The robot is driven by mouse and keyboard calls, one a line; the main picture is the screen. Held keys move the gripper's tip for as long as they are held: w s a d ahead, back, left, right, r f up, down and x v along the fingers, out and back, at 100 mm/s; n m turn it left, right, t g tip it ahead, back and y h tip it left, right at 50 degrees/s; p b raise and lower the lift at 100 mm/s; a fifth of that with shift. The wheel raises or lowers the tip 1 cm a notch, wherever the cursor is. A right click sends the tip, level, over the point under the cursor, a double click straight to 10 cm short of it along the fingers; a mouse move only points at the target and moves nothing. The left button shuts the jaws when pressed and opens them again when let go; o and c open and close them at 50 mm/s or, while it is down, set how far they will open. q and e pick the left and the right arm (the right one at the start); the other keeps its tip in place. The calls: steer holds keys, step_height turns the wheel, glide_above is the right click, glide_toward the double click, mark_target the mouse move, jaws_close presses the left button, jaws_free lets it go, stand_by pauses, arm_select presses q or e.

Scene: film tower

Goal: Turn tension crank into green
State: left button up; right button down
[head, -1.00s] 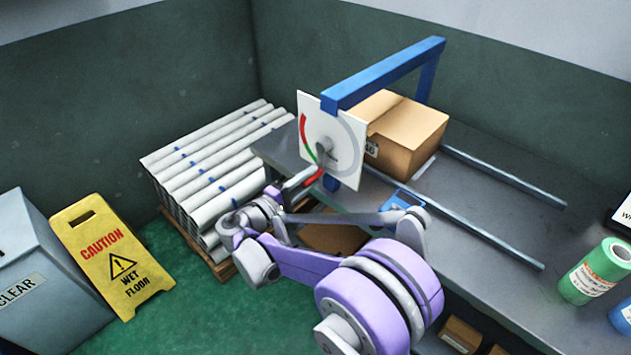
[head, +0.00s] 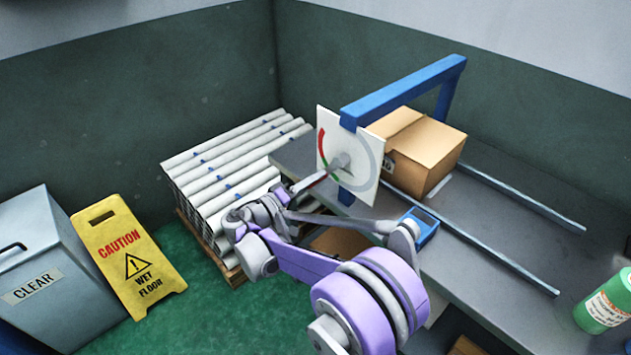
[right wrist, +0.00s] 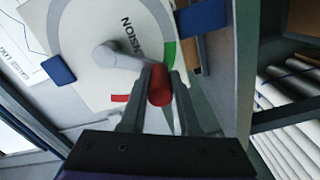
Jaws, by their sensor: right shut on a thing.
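The tension crank (head: 343,162) is a grey arm on a white dial plate (head: 365,135). In the right wrist view, the crank arm (right wrist: 125,58) runs from its hub to a red knob (right wrist: 160,85). My right gripper (right wrist: 158,90) is shut on the knob, one finger on each side. The green band (right wrist: 170,52) shows just beside the crank's knob end, and a piece of the red band (right wrist: 120,98) shows on the other side. My left gripper is not in view.
A blue frame (head: 400,92) rises beside the plate on a grey bench (head: 490,215) with rails. A cardboard box (head: 425,150) stands behind it. White rolls (head: 225,165) are stacked on a pallet at left. A yellow caution sign (head: 128,255) stands on the floor.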

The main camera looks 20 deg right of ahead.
steer(key=shift+w, duration=0.1)
steer(key=c, duration=0.7)
jaws_free()
steer(key=shift+o, duration=0.2)
steer(key=v, duration=1.1)
steer(key=shift+r, duration=0.1)
steer(key=s+d+n+g+y+p, duration=0.2)
steer(key=s+d+g+y+p, duration=0.15)
steer(key=s+d+y, duration=0.6)
steer(key=s+a+f+t+y+p, duration=0.1)
steer(key=s+a+y+p, duration=0.1)
steer(key=s, duration=0.6)
steer(key=s+a+f+m+t+y+p, duration=0.1)
steer(key=s+a+y, duration=0.3)
steer(key=s, duration=0.5)
steer(key=shift+s+f+t+y+p, duration=0.15)
steer(key=shift+f+t+y+p, duration=0.2)
steer(key=shift+f+y+p, duration=0.3)
